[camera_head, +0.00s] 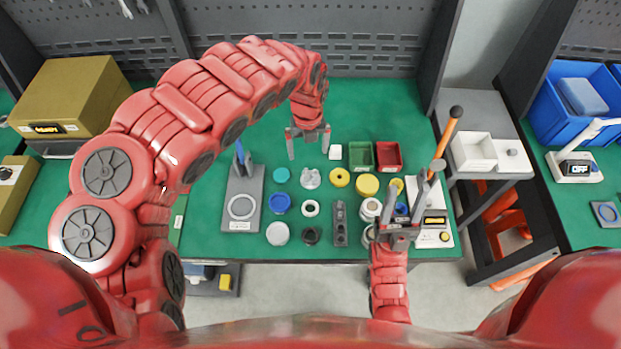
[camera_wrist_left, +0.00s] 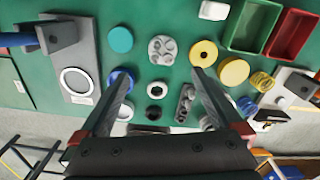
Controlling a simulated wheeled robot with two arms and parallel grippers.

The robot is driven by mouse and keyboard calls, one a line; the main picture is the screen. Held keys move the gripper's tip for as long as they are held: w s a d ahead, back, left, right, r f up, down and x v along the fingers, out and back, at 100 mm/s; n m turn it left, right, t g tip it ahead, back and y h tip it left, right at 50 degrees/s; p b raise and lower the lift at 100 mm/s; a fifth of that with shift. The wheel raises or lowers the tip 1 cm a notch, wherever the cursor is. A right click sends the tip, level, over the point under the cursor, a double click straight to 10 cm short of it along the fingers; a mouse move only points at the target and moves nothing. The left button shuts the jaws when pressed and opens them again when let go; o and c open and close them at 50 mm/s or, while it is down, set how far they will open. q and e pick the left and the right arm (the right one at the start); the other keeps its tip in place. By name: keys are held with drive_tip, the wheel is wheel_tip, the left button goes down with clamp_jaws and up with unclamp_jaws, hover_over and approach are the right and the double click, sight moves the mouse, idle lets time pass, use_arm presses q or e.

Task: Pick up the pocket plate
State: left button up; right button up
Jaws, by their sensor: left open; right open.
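A light grey plate with several round pockets (camera_head: 310,178), which looks like the pocket plate, lies flat on the green table among several round parts. It also shows in the left wrist view (camera_wrist_left: 162,50), just beyond and between the fingertips. My left gripper (camera_head: 309,150) is open and empty, pointing down above the table, behind the plate in the head view. It also shows in the left wrist view (camera_wrist_left: 161,74). My right gripper (camera_head: 403,195) is open at the front right of the table, apart from the plate.
A teal disc (camera_head: 281,175) and a yellow ring (camera_head: 340,177) flank the plate. A blue ring (camera_head: 279,203) and white ring (camera_head: 311,208) lie in front. Green (camera_head: 361,156) and red (camera_head: 389,157) bins stand behind right. A grey press stand (camera_head: 241,190) stands left.

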use_arm(q)
drive_tip(key=p, duration=0.1)
hover_over(310, 179)
drive_tip(key=f, duration=0.6)
drive_tip(key=shift+w+a+f, duration=0.15)
drive_tip(key=shift+w+f, duration=0.1)
drive_tip(key=shift+w, duration=0.05)
drive_tip(key=shift+s+f, duration=0.1)
drive_tip(key=shift+f, duration=0.5)
drive_tip(key=shift+s+d+f+p, duration=0.2)
drive_tip(key=shift+f+p, duration=0.45)
drive_tip(key=shift+f, duration=0.25)
drive_tip(key=shift+s+d+f+p, duration=0.15)
drive_tip(key=shift+f+p, duration=0.45)
drive_tip(key=shift+f, duration=0.25)
drive_tip(key=shift+w+f, duration=0.1)
drive_tip(key=shift+f, duration=0.6)
drive_tip(key=shift+a+f, duration=0.15)
drive_tip(key=shift+f, duration=0.1)
drive_tip(key=c, duration=1.3)
